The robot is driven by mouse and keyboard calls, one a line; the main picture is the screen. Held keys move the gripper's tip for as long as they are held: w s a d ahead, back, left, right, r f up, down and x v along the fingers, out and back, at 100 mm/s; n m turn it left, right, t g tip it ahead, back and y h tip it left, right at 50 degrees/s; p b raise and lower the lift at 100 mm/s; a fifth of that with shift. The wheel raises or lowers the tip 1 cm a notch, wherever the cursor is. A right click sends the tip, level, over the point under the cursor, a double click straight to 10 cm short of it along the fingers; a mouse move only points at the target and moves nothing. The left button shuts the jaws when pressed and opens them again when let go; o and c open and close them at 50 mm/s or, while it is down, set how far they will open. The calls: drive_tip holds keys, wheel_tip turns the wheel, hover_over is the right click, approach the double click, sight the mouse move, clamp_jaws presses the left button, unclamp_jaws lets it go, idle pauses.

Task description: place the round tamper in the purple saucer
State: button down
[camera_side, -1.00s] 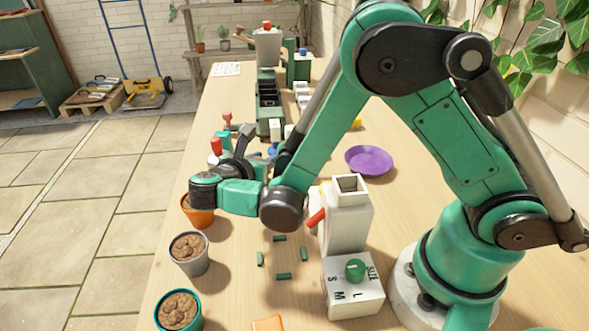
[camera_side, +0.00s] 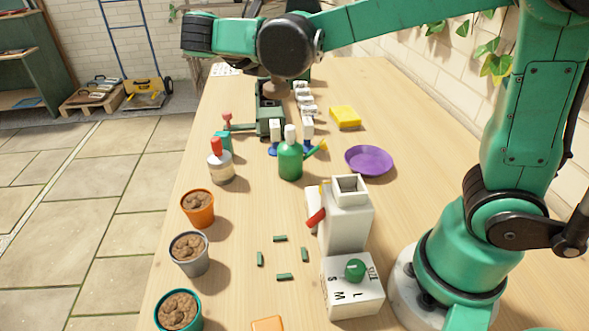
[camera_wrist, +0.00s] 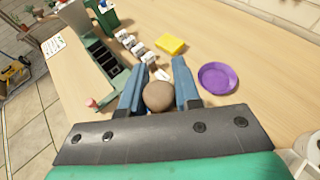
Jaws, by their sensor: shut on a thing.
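The round tamper shows in the wrist view as a round brown knob (camera_wrist: 158,96) between the two blue fingers of my gripper (camera_wrist: 156,78), which is shut on it. In the side view my wrist hides the fingers, and a small brown part of what seems to be the tamper (camera_side: 277,88) shows below it, above the dark green tray. The purple saucer (camera_side: 369,160) lies empty on the table, to the right of and nearer than my gripper. It also shows in the wrist view (camera_wrist: 218,78), right of the fingers and apart from them.
A yellow block (camera_side: 345,117) lies behind the saucer. Several small white items (camera_side: 305,105) line the tray's right side. Filled pots stand along the left edge.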

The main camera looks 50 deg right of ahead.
drive_tip(key=s+d+r+m+g, duration=0.1)
drive_tip(key=s+d+m+g, duration=0.15)
drive_tip(key=d, duration=0.35)
drive_tip(key=s+d+r+m+g, duration=0.1)
drive_tip(key=s+d+m+g, duration=0.15)
drive_tip(key=d, duration=0.45)
drive_tip(key=m+g+y, duration=0.1)
drive_tip(key=m+g, duration=0.1)
drive_tip(key=g, duration=0.1)
hover_over(369, 155)
drive_tip(key=shift+d+f, duration=0.1)
drive_tip(key=shift+f, duration=9.7)
drive_tip(key=shift+f, duration=0.1)
drive_tip(key=shift+f, duration=0.15)
drive_tip(key=c, duration=0.6)
unclamp_jaws()
drive_tip(key=shift+f, duration=0.1)
